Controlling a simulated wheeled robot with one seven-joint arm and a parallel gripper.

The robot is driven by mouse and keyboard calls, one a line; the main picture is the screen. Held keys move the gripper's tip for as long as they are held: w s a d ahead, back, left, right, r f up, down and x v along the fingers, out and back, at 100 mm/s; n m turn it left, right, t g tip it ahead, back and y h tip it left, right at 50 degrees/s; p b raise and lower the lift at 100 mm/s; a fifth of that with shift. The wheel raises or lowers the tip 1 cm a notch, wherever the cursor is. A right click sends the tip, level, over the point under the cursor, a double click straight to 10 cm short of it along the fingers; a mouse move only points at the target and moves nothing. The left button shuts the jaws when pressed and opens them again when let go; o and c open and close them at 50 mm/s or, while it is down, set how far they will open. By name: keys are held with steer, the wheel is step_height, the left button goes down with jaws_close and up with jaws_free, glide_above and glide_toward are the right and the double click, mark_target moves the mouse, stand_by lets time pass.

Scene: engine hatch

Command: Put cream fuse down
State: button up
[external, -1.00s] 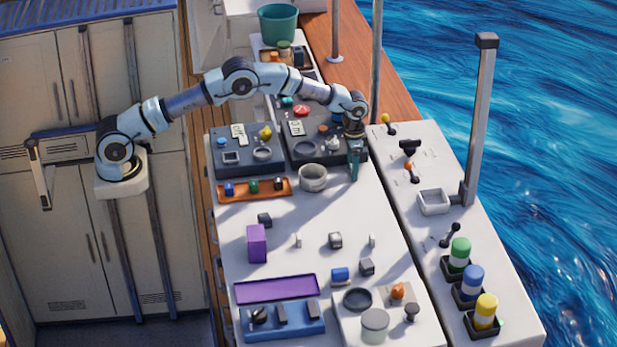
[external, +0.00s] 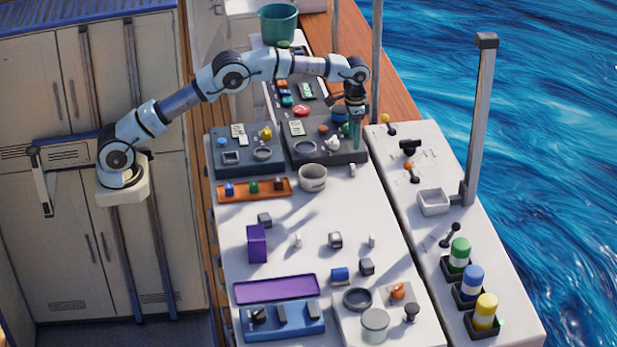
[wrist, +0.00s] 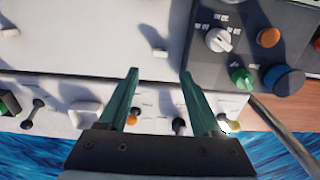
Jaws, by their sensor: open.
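A small cream fuse (external: 352,170) stands on the white worktop, just in front of the right dark control panel. In the wrist view the cream fuse (wrist: 159,50) shows as a small pale block beyond my fingertips, beside the panel edge. My gripper (external: 356,147) is above and slightly behind it. Its two teal fingers are apart and nothing is between them, as the wrist view of the gripper (wrist: 160,74) shows. The fuse is clear of both fingers.
The right dark panel (external: 300,155) with knobs is close to my gripper. A grey round cup (external: 313,178) stands left of the fuse. A gap separates the worktop from the right-hand counter (external: 395,165) with its levers.

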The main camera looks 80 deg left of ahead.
steer(key=s+d+f, duration=0.1)
steer(key=s+d, duration=0.1)
steer(key=s, duration=1.8)
steer(key=s+d+f+m+t, duration=0.1)
steer(key=s+d+f, duration=0.1)
steer(key=s, duration=1.9)
steer(key=shift+d+f+t, duration=0.15)
steer(key=shift+d+t, duration=0.15)
steer(key=shift+d, duration=0.35)
steer(key=shift+c, duration=0.3)
steer(key=shift+c, duration=0.9)
